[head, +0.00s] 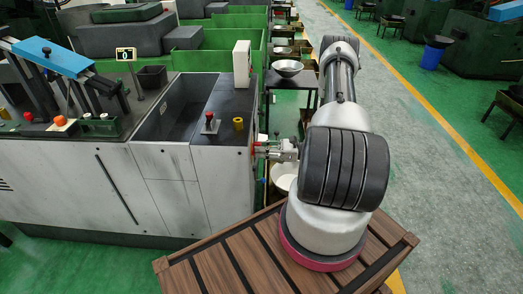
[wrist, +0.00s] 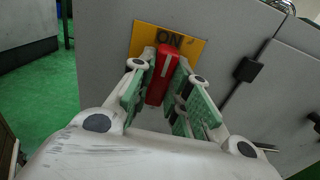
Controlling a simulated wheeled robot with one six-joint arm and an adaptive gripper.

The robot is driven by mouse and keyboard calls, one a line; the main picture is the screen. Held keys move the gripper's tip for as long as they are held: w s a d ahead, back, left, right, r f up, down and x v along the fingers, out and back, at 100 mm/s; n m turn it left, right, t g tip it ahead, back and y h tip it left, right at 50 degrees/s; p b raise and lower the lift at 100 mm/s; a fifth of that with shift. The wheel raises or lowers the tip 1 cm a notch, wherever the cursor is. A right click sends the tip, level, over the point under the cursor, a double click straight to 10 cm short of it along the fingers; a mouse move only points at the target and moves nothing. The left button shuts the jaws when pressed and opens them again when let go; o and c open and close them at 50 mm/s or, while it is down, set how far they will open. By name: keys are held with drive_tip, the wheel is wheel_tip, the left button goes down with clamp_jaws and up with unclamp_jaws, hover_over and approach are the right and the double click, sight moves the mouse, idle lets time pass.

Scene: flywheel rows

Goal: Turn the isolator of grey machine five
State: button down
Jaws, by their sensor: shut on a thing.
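The isolator is a red handle (wrist: 161,78) with a pale stripe, in front of a yellow plate (wrist: 188,44) marked "ON" on a grey cabinet face in the wrist view. My gripper (wrist: 158,82) has its green-padded fingers on both sides of the red handle, shut on it. The handle stands close to upright in that view. In the head view my gripper (head: 290,150) reaches the right end face of the grey machine (head: 222,175); the handle there is mostly hidden. I cannot read a machine number.
My arm stands over a brown slatted platform (head: 220,267) beside the machine. On the machine top are a red-knobbed lever (head: 210,124) and a yellow part (head: 239,124). A black table with a white bowl (head: 288,68) stands behind my arm. Green floor lies right.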

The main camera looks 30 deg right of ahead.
drive_tip(key=c, duration=1.4)
unclamp_jaws()
drive_tip(key=shift+o, duration=0.2)
drive_tip(key=shift+d, duration=0.1)
drive_tip(key=v, duration=1.2)
